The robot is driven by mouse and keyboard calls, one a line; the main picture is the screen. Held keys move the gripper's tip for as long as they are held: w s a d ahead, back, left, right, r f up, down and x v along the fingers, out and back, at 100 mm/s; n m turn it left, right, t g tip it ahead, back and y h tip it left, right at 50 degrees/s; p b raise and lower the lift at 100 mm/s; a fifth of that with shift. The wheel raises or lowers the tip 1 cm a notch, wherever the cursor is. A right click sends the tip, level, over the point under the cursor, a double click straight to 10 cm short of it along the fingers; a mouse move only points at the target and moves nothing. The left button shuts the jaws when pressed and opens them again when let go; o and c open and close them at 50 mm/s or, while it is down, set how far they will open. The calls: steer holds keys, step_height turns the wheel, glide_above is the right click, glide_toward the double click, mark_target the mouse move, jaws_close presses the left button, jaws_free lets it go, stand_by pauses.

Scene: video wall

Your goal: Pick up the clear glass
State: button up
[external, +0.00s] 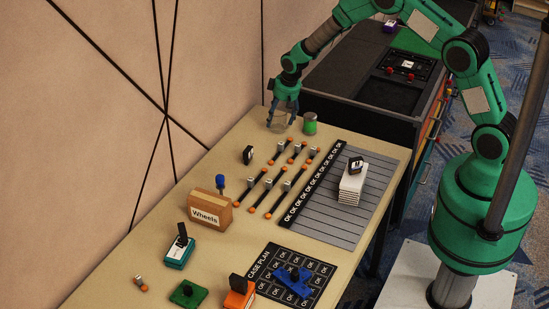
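The clear glass (279,122) stands at the far end of the tan table, near the wall side. It is small and hard to make out. My gripper (283,116) points down at the glass, with its dark fingers overlapping the glass in this view. The fingers look spread about as wide as the glass. I cannot tell whether they touch it or are closed on it.
Orange-tipped rods (268,182), a Wheels box (209,212), a striped grey mat (331,205) with a white stack (352,184) and a case plan mat (272,257) cover the nearer table.

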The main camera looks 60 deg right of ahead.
steer(key=c, duration=1.1)
steer(key=shift+r, duration=0.2)
steer(key=shift+r, duration=0.25)
step_height(320, 180, up, 3)
steer(key=shift+f+p, duration=0.1)
steer(key=shift+p, duration=0.5)
steer(key=s+a+r+p, duration=0.1)
steer(key=s+a+p, duration=0.1)
steer(key=s, duration=1.3)
steer(key=shift+s+a+r, duration=0.2)
steer(key=shift+s+a, duration=0.15)
steer(key=shift+a, duration=0.25)
